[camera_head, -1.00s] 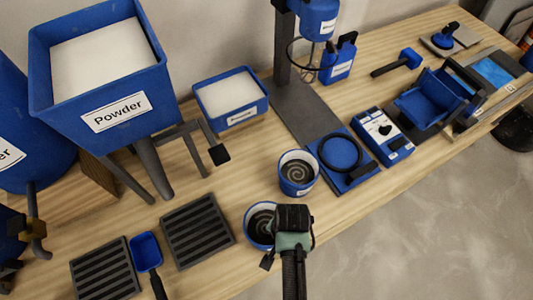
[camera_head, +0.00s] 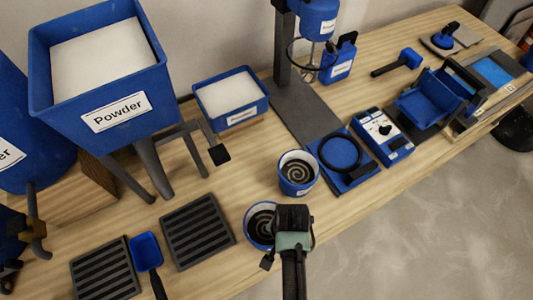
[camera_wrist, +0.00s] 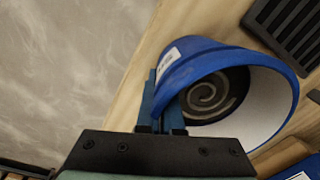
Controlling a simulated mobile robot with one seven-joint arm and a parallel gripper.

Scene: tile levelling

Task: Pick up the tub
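A blue tub (camera_head: 249,229) with a white inside and a dark grey spiral-swirled filling stands at the front edge of the table, partly hidden behind my gripper (camera_head: 292,226). In the wrist view the same tub (camera_wrist: 278,88) fills the right half, its mouth open to the camera. The fingers of my gripper (camera_wrist: 164,102) are close together at the tub's rim, with the wall seemingly between them. A second similar blue tub (camera_head: 297,185) stands upright just behind it, touching nothing of my gripper.
Two dark slatted trays (camera_head: 197,232) and a blue scoop (camera_head: 146,251) lie to the left. A blue pad with a black ring (camera_head: 341,152) and a control box (camera_head: 383,135) stand to the right. The powder hopper (camera_head: 113,110) rises at the back left. The floor is bare beyond the front edge.

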